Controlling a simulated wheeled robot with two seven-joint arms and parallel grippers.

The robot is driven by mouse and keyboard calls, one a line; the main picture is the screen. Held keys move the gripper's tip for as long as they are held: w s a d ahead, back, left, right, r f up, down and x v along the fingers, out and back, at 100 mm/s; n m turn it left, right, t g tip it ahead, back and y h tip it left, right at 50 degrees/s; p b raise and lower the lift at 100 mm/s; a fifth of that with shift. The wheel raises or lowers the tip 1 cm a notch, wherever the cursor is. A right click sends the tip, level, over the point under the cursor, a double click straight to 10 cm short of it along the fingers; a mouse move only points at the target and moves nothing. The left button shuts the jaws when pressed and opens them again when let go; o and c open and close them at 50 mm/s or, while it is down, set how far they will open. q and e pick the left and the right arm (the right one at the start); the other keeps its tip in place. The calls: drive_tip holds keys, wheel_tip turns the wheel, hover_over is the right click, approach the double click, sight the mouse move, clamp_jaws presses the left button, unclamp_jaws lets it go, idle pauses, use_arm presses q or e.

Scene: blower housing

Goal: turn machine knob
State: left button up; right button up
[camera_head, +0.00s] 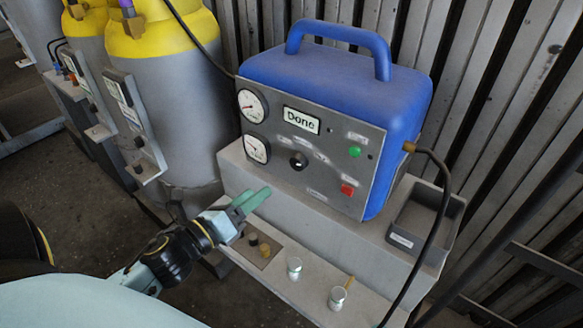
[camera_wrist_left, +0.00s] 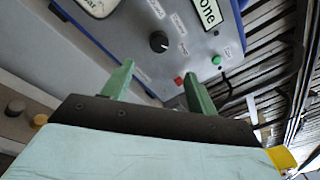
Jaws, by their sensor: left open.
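The machine (camera_head: 322,78) is a blue box with a handle and a grey front panel, standing on a grey ledge. Its black knob (camera_head: 299,160) sits mid-panel, below a display reading "Done". In the left wrist view the knob (camera_wrist_left: 159,41) shows ahead of the fingers, slightly above the gap between them. My left gripper (camera_head: 252,199) has green fingers, is open and empty, and is apart from the panel, below and left of the knob. In the left wrist view its fingertips (camera_wrist_left: 158,70) are spread. My right gripper is not in view.
Two gauges (camera_head: 252,105) are at the panel's left; a green button (camera_head: 354,151) and a red switch (camera_head: 347,189) are at its right. A lower shelf holds metal cylinders (camera_head: 294,268). A cable (camera_head: 440,215) hangs at right. Yellow-topped tanks (camera_head: 165,80) stand left. A grey bin (camera_head: 424,215) is right.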

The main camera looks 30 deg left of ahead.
sight(295, 165)
use_arm(q)
drive_tip(key=w, duration=0.4)
drive_tip(key=w+d, duration=0.1)
drive_tip(key=w, duration=0.3)
drive_tip(key=w+d, duration=0.1)
drive_tip(key=w, duration=0.3)
drive_tip(key=shift+w, duration=0.25)
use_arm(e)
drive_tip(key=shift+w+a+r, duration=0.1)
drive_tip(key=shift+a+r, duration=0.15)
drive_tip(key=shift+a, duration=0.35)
use_arm(q)
drive_tip(key=c, duration=1)
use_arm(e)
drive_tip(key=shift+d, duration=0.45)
